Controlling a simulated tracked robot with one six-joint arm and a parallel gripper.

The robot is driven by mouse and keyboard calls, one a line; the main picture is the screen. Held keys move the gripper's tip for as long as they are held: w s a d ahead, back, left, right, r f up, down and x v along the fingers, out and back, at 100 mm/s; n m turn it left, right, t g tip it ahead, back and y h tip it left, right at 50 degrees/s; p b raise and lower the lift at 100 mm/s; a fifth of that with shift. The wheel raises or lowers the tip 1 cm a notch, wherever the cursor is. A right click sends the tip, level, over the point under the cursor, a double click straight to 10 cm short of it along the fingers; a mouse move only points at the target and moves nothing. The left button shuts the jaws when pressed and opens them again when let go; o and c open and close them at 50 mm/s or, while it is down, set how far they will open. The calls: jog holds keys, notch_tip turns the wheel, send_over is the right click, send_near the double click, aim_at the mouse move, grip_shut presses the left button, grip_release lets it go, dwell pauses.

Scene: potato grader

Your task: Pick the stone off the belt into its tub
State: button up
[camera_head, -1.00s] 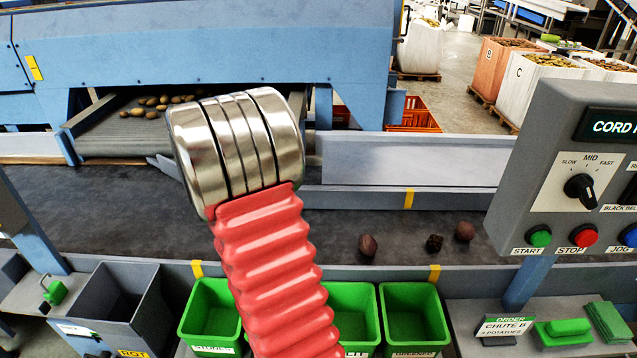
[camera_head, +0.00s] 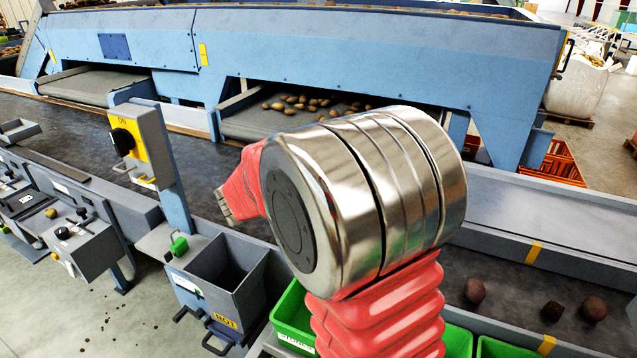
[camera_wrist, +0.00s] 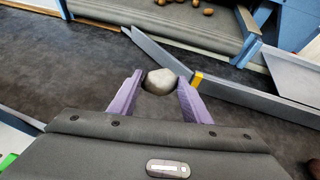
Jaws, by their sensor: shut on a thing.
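A pale grey rounded stone (camera_wrist: 162,81) sits between the two purple fingers of my gripper (camera_wrist: 160,88) in the wrist view. The fingers are shut on its sides. The dark belt (camera_wrist: 75,75) lies behind and beneath it; the exact height of the stone above the belt is hard to tell. In the head view my arm hides the stone and most of the gripper. Green tubs stand along the belt's near side, partly hidden by my arm. The leftmost green tub (camera_head: 291,312) has a white label that I cannot read fully.
A grey ROT bin (camera_head: 228,275) stands left of the green tubs. A yellow switch post (camera_head: 150,150) rises beside it. A reddish lump (camera_head: 475,290), a dark lump (camera_head: 551,311) and a brown lump (camera_head: 593,308) lie on the belt at right. Potatoes lie on the far conveyor (camera_head: 250,122).

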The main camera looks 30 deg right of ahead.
jog(key=a+n+t+y, duration=0.1)
jog(key=a+n+y, duration=0.1)
jog(key=a, duration=0.8)
jog(key=w+a+r+n+t+y, duration=0.1)
jog(key=a+n+t+y, duration=0.1)
jog(key=a, duration=0.7)
jog(key=shift+w+a+n+y, duration=0.35)
jog(key=shift+n+y, duration=0.45)
jog(key=shift+n, duration=0.2)
jog(key=shift+s, duration=0.1)
